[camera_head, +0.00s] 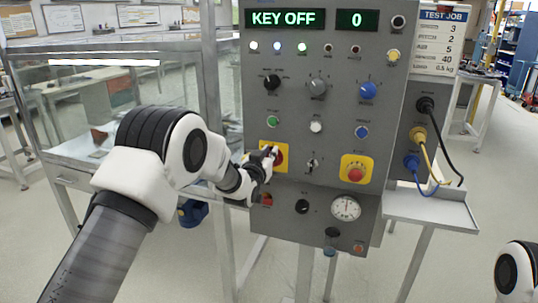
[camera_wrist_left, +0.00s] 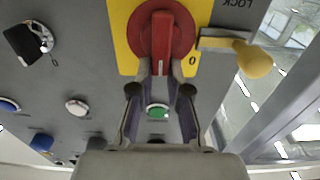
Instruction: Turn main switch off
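The main switch is a red rotary handle (camera_wrist_left: 162,40) on a yellow plate (camera_wrist_left: 205,12), with its bar upright in the left wrist view. A "0" mark lies to the right of its lower end. In the head view the red switch (camera_head: 279,156) is partly hidden behind my left gripper (camera_head: 268,158). My left gripper (camera_wrist_left: 161,68) has its two fingertips close on either side of the handle's lower end and appears shut on it. My right gripper is not in view; only a white part of my right arm shows at lower right in the head view.
The grey panel (camera_head: 325,130) reads "KEY OFF" and "0". A second red knob (camera_head: 355,174) sits on a yellow plate to the right. In the left wrist view a metal tab with a yellow piece (camera_wrist_left: 254,60) juts out beside the switch. Cables (camera_head: 440,160) hang from the panel's right side.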

